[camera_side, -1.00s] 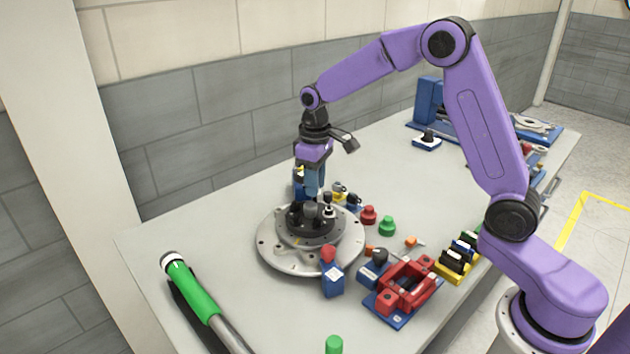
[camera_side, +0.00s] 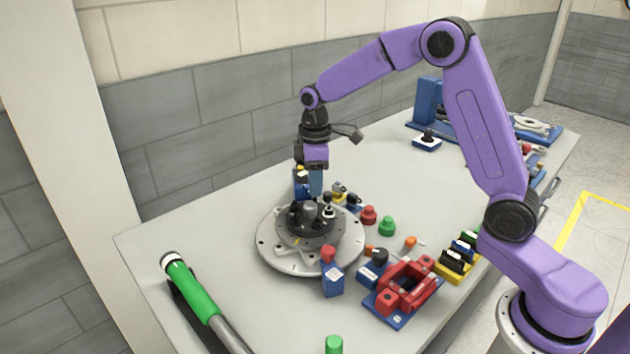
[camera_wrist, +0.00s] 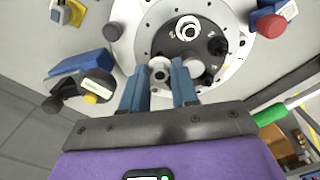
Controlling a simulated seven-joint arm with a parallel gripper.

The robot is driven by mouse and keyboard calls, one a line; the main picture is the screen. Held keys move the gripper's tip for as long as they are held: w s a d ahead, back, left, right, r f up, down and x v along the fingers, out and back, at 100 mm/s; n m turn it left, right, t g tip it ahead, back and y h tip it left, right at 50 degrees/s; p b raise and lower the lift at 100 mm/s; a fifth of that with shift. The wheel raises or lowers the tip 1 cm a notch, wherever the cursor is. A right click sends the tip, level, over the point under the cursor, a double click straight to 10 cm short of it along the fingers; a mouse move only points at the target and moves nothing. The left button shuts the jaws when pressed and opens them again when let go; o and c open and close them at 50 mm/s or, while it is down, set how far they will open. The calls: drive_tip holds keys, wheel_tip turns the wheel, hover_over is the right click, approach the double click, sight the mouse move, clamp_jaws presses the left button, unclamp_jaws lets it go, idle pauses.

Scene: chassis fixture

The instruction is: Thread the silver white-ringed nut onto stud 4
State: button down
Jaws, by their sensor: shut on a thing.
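My gripper (camera_side: 314,195) points down over the dark hub (camera_side: 322,233) of the round chassis fixture (camera_side: 275,257). In the wrist view, its two blue fingers (camera_wrist: 158,74) are shut on the silver white-ringed nut (camera_wrist: 159,70), with the dark hub behind it. A second silver ringed piece (camera_wrist: 187,28) sits on the hub farther up in that view. The stud numbers are too small to read for certain. Whether the held nut touches a stud is hidden by the fingers and the nut itself.
A dark rounded post (camera_wrist: 191,66) stands close beside the right finger. A red-topped blue block (camera_side: 332,280) and a red fixture on a blue base (camera_side: 405,287) stand in front. A green-handled tool (camera_side: 190,287) lies at left.

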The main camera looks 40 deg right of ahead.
drive_tip(key=shift+n, duration=1.7)
drive_tip(key=shift+n, duration=1.8)
drive_tip(key=shift+n, duration=1.7)
drive_tip(key=shift+n, duration=1.7)
